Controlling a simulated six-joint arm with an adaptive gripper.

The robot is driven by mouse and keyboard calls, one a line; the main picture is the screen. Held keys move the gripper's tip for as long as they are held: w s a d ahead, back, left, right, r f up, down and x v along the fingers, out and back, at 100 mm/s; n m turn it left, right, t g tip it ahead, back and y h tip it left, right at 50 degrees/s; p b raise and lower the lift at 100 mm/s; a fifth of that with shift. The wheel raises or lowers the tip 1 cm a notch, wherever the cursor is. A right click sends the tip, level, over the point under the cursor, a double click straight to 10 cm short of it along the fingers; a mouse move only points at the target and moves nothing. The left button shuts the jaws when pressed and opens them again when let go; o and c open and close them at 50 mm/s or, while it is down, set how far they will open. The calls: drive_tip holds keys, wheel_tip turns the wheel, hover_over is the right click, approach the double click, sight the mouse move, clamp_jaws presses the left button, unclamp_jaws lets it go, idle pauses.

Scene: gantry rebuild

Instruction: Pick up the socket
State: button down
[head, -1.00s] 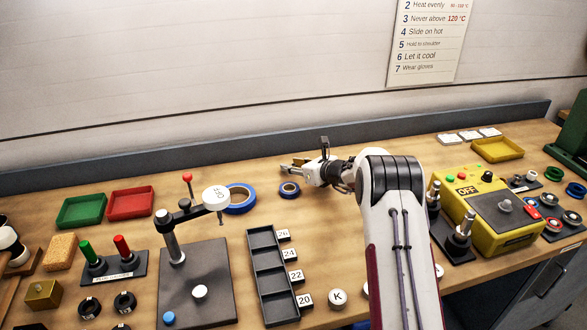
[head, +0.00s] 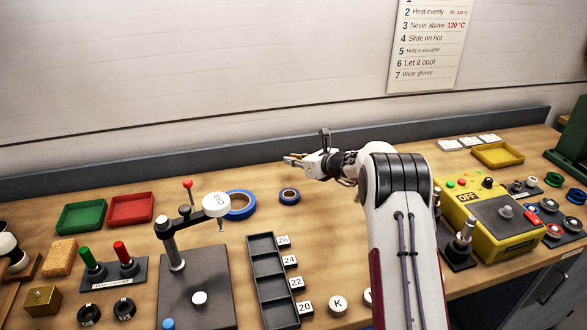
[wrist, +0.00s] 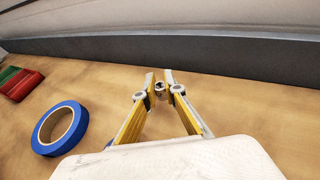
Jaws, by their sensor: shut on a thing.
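My gripper (head: 288,160) is over the back of the bench, near the rear ledge. In the wrist view my gripper (wrist: 160,88) has its yellow fingers closed on a small shiny metal socket (wrist: 160,89) between the tips. The socket appears clear of the bench top. In the head view the socket is too small to make out at the fingertips.
Two blue tape rings lie near the gripper, a large ring (head: 240,205) and a small ring (head: 289,196). A dark compartment tray (head: 250,258), a press stand (head: 176,250) and a yellow heater box (head: 500,243) stand nearer. The dark back ledge (head: 240,168) runs behind.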

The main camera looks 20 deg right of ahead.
drive_tip(key=shift+r, duration=2.7)
drive_tip(key=shift+r, duration=0.1)
